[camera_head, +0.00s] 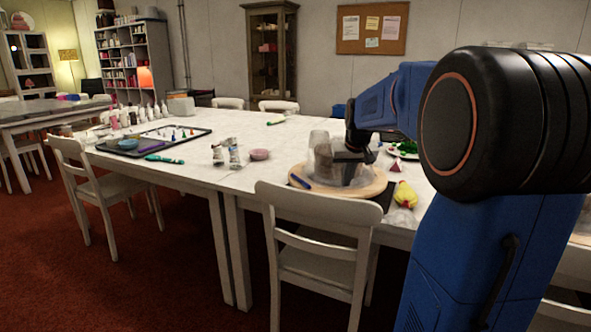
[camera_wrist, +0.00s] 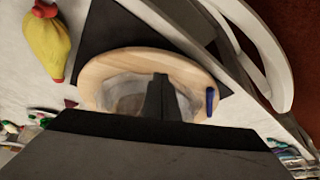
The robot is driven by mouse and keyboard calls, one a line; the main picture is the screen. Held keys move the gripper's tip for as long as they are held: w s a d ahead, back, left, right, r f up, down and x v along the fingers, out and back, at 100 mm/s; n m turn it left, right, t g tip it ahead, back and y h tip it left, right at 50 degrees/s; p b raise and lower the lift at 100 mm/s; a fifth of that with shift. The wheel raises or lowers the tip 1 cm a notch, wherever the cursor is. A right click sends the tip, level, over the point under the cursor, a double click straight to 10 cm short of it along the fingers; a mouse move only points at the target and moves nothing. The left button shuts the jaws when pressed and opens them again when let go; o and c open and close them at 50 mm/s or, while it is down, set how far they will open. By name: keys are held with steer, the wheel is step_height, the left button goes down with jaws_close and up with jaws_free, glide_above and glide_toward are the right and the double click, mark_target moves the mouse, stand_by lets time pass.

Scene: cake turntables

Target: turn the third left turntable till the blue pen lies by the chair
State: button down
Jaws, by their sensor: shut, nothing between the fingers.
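A round pale wooden turntable (camera_head: 372,187) sits near the table's front edge, and it also shows in the wrist view (camera_wrist: 105,70). A clear glass vessel (camera_head: 319,145) stands on it, partly hidden by my gripper. The blue pen (camera_head: 299,182) lies at the disc's front left rim; the wrist view shows it at the right rim (camera_wrist: 210,102). A white chair (camera_head: 318,213) stands at the table edge just in front of the disc, its backrest close to the pen in the head view. My gripper (camera_head: 350,158) is shut and empty over the disc, its fingertips (camera_wrist: 159,80) near the glass.
A dark mat (camera_wrist: 112,30) lies partly under the disc. A plate of greens (camera_head: 404,149) stands behind right. Table surface further left is partly clear.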

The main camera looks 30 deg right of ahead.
steer(key=shift+w+a, duration=0.1)
steer(key=shift+a, duration=0.65)
steer(key=w+a, duration=0.4)
steer(key=w, duration=0.1)
steer(key=w+a, duration=0.2)
steer(key=w, duration=0.1)
steer(key=shift+w, duration=0.1)
steer(key=shift+f, duration=0.2)
steer(key=shift+f, duration=0.6)
steer(key=shift+s+d, duration=0.8)
steer(key=shift+s, duration=0.3)
steer(key=shift+s+d, duration=0.8)
steer(key=shift+s, duration=0.3)
steer(key=shift+s+d, duration=0.8)
steer(key=shift+d, duration=0.3)
steer(key=shift+s+d, duration=0.75)
steer(key=shift+d, duration=0.3)
